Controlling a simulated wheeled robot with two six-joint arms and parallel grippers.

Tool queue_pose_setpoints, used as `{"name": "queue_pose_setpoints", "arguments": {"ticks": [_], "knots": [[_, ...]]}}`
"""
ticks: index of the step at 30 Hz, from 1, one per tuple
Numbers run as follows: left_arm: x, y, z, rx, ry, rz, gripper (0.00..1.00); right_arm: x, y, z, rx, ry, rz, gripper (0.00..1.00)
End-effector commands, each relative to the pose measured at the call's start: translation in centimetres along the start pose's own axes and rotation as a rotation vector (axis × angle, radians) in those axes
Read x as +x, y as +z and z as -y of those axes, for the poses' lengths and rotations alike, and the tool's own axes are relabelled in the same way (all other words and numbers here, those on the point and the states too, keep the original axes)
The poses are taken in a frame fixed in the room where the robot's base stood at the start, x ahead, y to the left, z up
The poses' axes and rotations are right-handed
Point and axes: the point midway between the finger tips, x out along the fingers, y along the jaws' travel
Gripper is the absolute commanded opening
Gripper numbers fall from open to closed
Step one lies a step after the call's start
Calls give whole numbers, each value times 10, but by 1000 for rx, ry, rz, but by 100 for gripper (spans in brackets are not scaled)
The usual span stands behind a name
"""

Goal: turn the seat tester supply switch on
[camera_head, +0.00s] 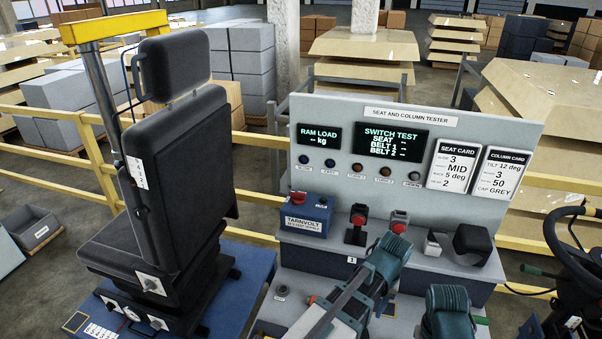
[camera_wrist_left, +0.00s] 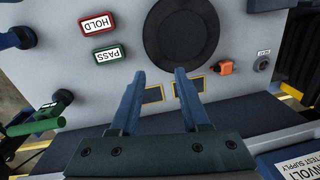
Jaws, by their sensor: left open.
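The blue Tarnvolt supply box (camera_head: 303,222) stands on the bench's left step under the display panel. A red switch (camera_head: 299,197) sits on its top left. In the left wrist view a corner of the box with its white label (camera_wrist_left: 300,163) shows at the lower right; its switch is out of that view. My left gripper (camera_wrist_left: 158,72) is open and empty above the bench's lower deck, apart from the box. In the head view my left arm (camera_head: 390,255) hides its fingers. Part of my right arm (camera_head: 447,305) shows; its gripper does not.
Two red-topped devices (camera_head: 357,215) (camera_head: 399,221) stand right of the box. The lower deck bears HOLD (camera_wrist_left: 98,22) and PASS (camera_wrist_left: 110,53) labels, a black disc (camera_wrist_left: 181,28) and an orange part (camera_wrist_left: 225,68). A black seat (camera_head: 175,160) stands left; a yellow rail (camera_head: 250,236) runs behind.

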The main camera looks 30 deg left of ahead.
Motion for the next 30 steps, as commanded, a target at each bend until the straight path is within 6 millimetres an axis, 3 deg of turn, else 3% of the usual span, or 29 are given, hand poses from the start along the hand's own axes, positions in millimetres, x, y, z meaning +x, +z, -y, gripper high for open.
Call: {"name": "queue_pose_setpoints", "arguments": {"ticks": [1,8,15,21,24,30], "knots": [[-40,-29,15,-111,6,2,46,-40,3,-4,2,-1,0,50],[-117,-115,93,-621,33,15,46,-122,8,-11,13,-2,2,50],[-191,-189,200,-1141,57,31,46,-203,12,-18,26,-4,3,50],[-232,-223,277,-1469,72,46,46,-249,15,-23,33,-5,4,50],[-242,-231,303,-1573,77,50,46,-261,16,-24,35,-5,4,50],[-248,-237,324,-1667,81,54,46,-269,17,-24,37,-6,4,50]]}}
